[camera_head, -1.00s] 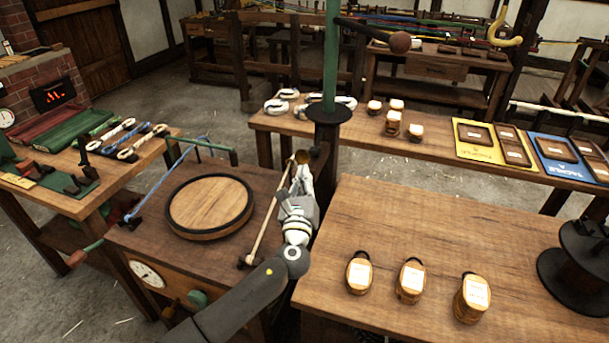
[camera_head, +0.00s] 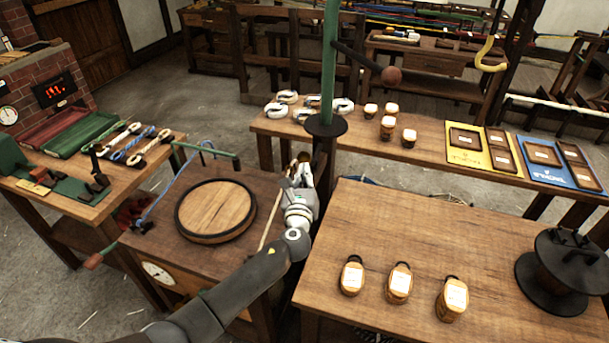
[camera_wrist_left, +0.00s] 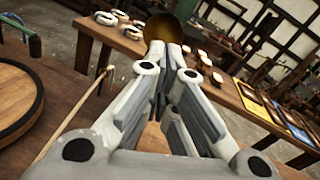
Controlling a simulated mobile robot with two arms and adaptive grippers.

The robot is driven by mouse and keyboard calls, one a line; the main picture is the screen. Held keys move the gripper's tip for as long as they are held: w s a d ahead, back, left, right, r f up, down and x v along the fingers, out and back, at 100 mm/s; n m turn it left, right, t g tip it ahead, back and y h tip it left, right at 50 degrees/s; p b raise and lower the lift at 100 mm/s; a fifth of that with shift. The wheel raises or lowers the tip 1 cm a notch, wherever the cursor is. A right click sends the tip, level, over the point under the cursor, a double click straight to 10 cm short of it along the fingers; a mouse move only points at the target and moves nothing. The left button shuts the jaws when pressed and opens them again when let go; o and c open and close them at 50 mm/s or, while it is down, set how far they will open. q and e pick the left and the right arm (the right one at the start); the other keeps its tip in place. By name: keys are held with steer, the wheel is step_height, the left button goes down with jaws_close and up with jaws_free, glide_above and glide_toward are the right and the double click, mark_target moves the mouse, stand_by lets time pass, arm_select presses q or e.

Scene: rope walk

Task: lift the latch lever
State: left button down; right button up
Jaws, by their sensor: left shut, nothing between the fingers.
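My left gripper (camera_head: 302,172) is at the far right corner of the wooden bench box, beside the green post. In the left wrist view its fingers (camera_wrist_left: 164,55) are shut with nothing held. A round brass-coloured knob (camera_wrist_left: 162,27) shows just beyond the fingertips; it also shows in the head view (camera_head: 304,157). Whether the fingers touch it I cannot tell. I cannot tell which part is the latch lever. My right gripper is out of view.
A round wooden lid (camera_head: 215,208) lies on the box top left of the gripper. The green post (camera_head: 329,60) has a black arm with a brown ball (camera_head: 390,75).

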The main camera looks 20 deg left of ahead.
mark_target(308, 161)
arm_select(q)
steer(key=shift+w+d+r+p, duration=0.1)
steer(key=shift+w+r+p, duration=0.35)
steer(key=shift+r, duration=0.3)
steer(key=shift+w+r+p, duration=0.3)
steer(key=shift+w+r, duration=0.15)
steer(key=shift+r, duration=0.25)
